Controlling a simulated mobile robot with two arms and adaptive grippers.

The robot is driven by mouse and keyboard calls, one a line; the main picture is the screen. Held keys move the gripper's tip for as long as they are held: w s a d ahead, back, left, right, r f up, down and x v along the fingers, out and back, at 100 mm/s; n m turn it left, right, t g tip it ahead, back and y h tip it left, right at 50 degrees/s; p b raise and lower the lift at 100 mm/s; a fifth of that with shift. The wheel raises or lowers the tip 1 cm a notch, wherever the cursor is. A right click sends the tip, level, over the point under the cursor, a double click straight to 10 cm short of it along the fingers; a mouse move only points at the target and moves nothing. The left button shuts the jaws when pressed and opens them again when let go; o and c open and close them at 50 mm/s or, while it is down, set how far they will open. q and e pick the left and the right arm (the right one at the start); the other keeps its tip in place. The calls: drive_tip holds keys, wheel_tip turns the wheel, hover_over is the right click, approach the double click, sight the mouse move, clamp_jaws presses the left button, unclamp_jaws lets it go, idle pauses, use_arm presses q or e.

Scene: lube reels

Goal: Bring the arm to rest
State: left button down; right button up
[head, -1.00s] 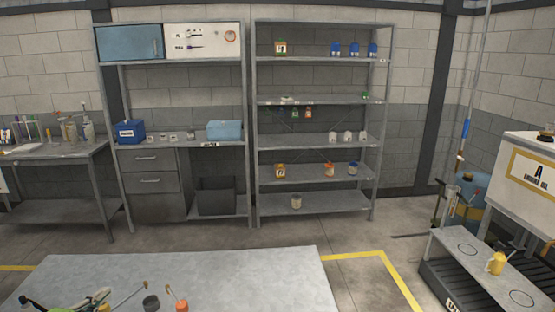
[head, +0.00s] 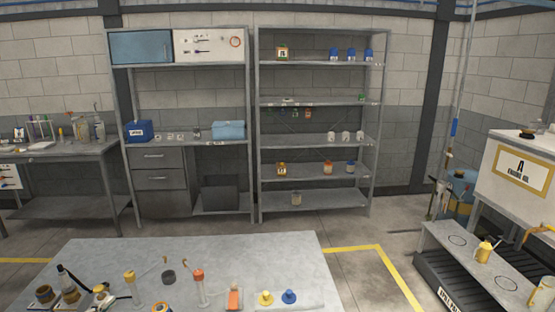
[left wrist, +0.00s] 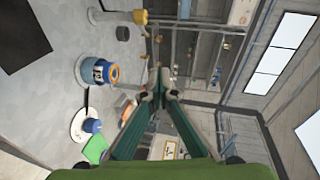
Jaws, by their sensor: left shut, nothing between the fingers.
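My left gripper (left wrist: 158,82) shows in the left wrist view. Its two teal fingers come together at the tips, with nothing between them. In that view it is seen against the floor and shelving, beside the grey table top (left wrist: 55,95); I cannot tell its exact height. No gripper can be made out in the head view. My right gripper is not in view.
The grey table (head: 200,252) is nearest, with several small items along its front, among them a yellow knob (head: 266,298) and a blue knob (head: 289,297). A shelf rack (head: 315,198) and workbench stand behind; a bench (head: 460,258) is right. Floor lies between.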

use_arm(q)
drive_tip(key=s+d+f+n+g+y, duration=0.3)
drive_tip(key=s+d+f+n+g, duration=0.2)
drive_tip(key=s+d+f+n, duration=0.55)
drive_tip(key=s+d+f+n+g+h, duration=0.1)
drive_tip(key=s+d+n+g, duration=0.1)
drive_tip(key=s+d, duration=0.35)
drive_tip(key=s+d+n+g+h, duration=0.1)
drive_tip(key=s+d+g, duration=0.2)
drive_tip(key=s, duration=0.6)
drive_tip(key=s+d+f+n+g+h, duration=0.15)
drive_tip(key=s+d, duration=0.25)
drive_tip(key=s, duration=0.4)
wheel_tip(320, 180, down, 32)
drive_tip(key=s+g+b, duration=0.2)
drive_tip(key=b, duration=0.4)
drive_tip(key=s+a+f+g+y+b, duration=0.1)
drive_tip(key=s+a+f+b, duration=0.2)
drive_tip(key=s+f, duration=1.3)
wheel_tip(320, 180, down, 4)
drive_tip(key=shift+s+f+b, duration=0.1)
drive_tip(key=shift+s+b, duration=0.2)
drive_tip(key=shift+b, duration=0.2)
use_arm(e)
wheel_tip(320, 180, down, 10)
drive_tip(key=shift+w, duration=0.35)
